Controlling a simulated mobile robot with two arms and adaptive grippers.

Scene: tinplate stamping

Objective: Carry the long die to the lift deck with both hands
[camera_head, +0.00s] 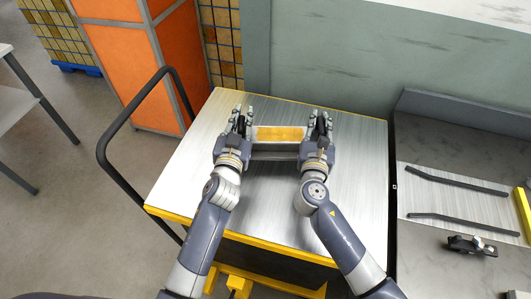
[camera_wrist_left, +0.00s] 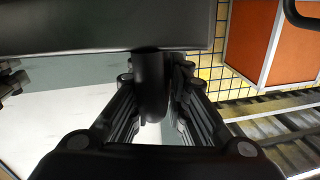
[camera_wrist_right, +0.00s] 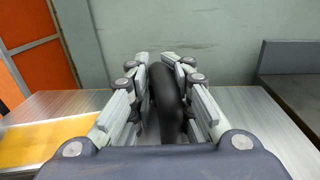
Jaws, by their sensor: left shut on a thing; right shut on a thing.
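The long die (camera_head: 280,134) is a grey block with a yellow panel on top. It lies crosswise between my two grippers, over the far half of the lift deck (camera_head: 265,205), a bright metal plate with yellow edges. I cannot tell whether it touches the deck. My left gripper (camera_head: 241,121) is shut on the die's left end; a black handle (camera_wrist_left: 151,85) sits between its fingers in the left wrist view. My right gripper (camera_head: 321,126) is shut on the other end, around a black handle (camera_wrist_right: 166,100) in the right wrist view. The fingers partly hide both handles.
A black push rail (camera_head: 118,128) stands at the deck's left side. Orange panels (camera_head: 128,60) and a grey-green wall (camera_head: 340,70) lie behind. On the right, a dark bench (camera_head: 450,135) carries a plate with two dark bars and a small black device (camera_head: 472,245). The near deck is clear.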

